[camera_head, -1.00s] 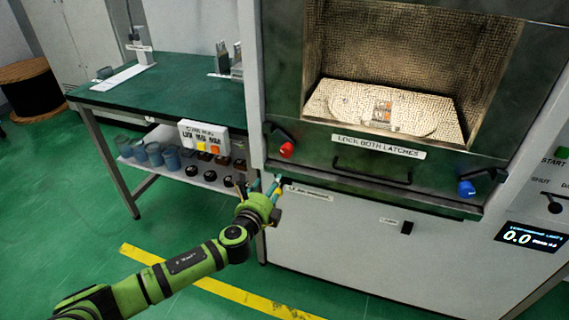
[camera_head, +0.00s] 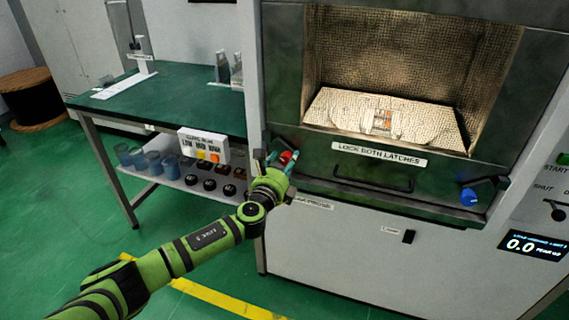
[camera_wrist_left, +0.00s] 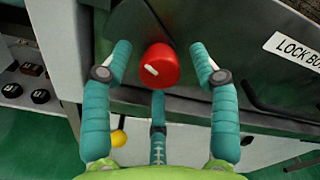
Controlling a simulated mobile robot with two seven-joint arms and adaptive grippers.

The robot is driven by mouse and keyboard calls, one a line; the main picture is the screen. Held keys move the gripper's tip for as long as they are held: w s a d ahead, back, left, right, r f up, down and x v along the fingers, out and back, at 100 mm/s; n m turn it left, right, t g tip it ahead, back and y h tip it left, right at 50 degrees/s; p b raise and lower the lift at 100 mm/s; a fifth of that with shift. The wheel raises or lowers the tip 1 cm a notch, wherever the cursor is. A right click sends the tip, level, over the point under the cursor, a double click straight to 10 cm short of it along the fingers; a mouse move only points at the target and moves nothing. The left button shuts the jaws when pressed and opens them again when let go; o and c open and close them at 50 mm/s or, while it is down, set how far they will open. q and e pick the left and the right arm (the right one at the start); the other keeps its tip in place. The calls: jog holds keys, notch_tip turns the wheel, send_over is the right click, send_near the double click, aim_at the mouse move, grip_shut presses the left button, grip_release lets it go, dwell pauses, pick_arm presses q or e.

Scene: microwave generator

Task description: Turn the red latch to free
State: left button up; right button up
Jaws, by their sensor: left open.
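The red latch (camera_head: 287,157) is a round red knob at the lower left of the microwave generator's front. In the left wrist view the red latch (camera_wrist_left: 158,66) shows large, with a short white mark on its face. My left gripper (camera_head: 277,162) is at the latch and partly covers it in the head view. In the left wrist view my left gripper (camera_wrist_left: 162,62) is open, with its teal fingers on both sides of the knob and a third finger below. No clear contact shows. My right gripper is not in view.
A blue latch (camera_head: 468,197) is at the front's lower right. A dark handle bar (camera_head: 372,183) lies between the latches, under a "LOCK BOTH LATCHES" label (camera_head: 378,153). A green-topped bench (camera_head: 175,95) stands at left, with cups and black knobs on its shelf.

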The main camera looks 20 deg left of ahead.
pick_arm(q)
jog(key=c, duration=1.1)
